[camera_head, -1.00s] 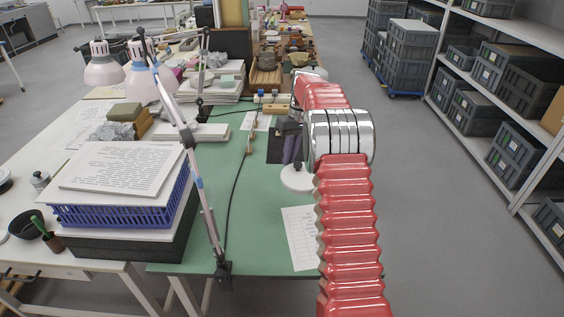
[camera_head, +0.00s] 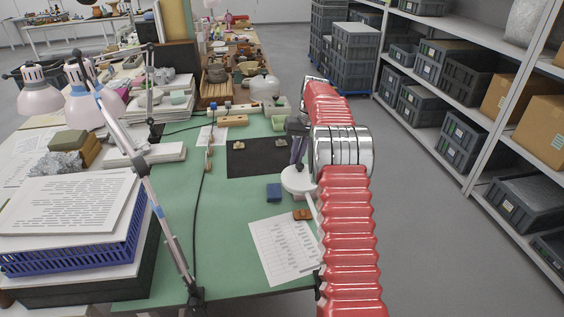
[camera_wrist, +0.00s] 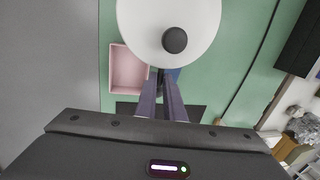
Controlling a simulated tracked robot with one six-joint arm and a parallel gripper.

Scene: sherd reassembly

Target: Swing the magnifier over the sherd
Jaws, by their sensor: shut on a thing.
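The magnifier, as I take it, is a white round disc (camera_head: 298,181) over the green table's right side, just below my gripper (camera_head: 298,160). In the wrist view the disc (camera_wrist: 150,30) fills the top middle, with a black knob at its centre. My gripper (camera_wrist: 163,82) has its dark purple fingers close together at the disc's near edge, shut on the magnifier; the exact grip point is hard to see. A small orange-brown piece (camera_head: 303,214), possibly the sherd, lies near the printed sheet. Smaller tan pieces (camera_head: 240,147) lie on a black mat (camera_head: 250,168).
A blue block (camera_head: 274,192) and a printed sheet (camera_head: 282,248) lie near the disc. A pink tray (camera_wrist: 128,70) shows beside it. A jointed lamp arm (camera_head: 160,215) and a blue crate (camera_head: 75,245) stand left. The floor right of the table is clear.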

